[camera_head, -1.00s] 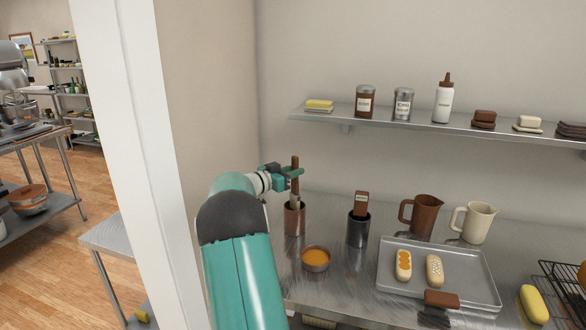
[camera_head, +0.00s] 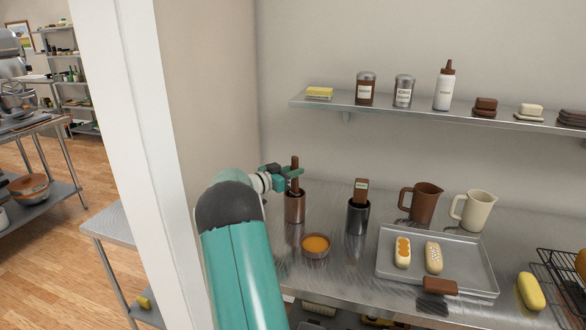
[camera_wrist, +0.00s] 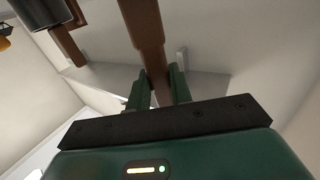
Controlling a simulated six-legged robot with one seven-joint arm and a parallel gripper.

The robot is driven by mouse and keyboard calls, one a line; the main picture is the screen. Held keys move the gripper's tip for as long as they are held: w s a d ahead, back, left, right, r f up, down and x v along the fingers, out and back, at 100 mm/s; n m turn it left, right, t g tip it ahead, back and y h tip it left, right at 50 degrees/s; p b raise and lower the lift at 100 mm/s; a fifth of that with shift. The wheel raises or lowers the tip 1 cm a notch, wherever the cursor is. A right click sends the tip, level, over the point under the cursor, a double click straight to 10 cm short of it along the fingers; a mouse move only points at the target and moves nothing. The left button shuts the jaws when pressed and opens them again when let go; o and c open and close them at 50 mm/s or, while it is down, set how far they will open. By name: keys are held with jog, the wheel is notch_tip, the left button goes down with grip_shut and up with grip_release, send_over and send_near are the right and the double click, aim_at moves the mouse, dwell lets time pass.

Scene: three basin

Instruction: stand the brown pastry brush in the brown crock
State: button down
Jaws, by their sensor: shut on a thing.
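The brown pastry brush (camera_head: 295,162) is upright, handle up, with its lower end inside the brown crock (camera_head: 294,209) at the left of the steel counter. Its bristles are hidden by the crock's wall. My gripper (camera_head: 291,174) is shut on the brush handle just above the crock's rim. In the wrist view the brown handle (camera_wrist: 145,25) runs between the two green fingers of my gripper (camera_wrist: 160,88). Whether the brush touches the crock's bottom cannot be seen.
A dark crock (camera_head: 357,218) holding a brown-handled tool (camera_head: 361,190) stands to the right. A bowl of orange liquid (camera_head: 316,246) is in front. Further right are a brown jug (camera_head: 424,202), a cream jug (camera_head: 477,211) and a tray (camera_head: 463,260) with pastries. A shelf (camera_head: 430,110) runs above.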

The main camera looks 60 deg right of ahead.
jog(key=shift+f, duration=1.85)
jog(key=c, duration=1.2)
grip_release()
jog(key=shift+o, duration=0.2)
jog(key=shift+a, duration=0.1)
jog(key=shift+v, duration=1.45)
send_near(293, 181)
jog(key=v, duration=0.7)
jog(key=shift+s+r, duration=0.1)
jog(key=shift+r, duration=0.05)
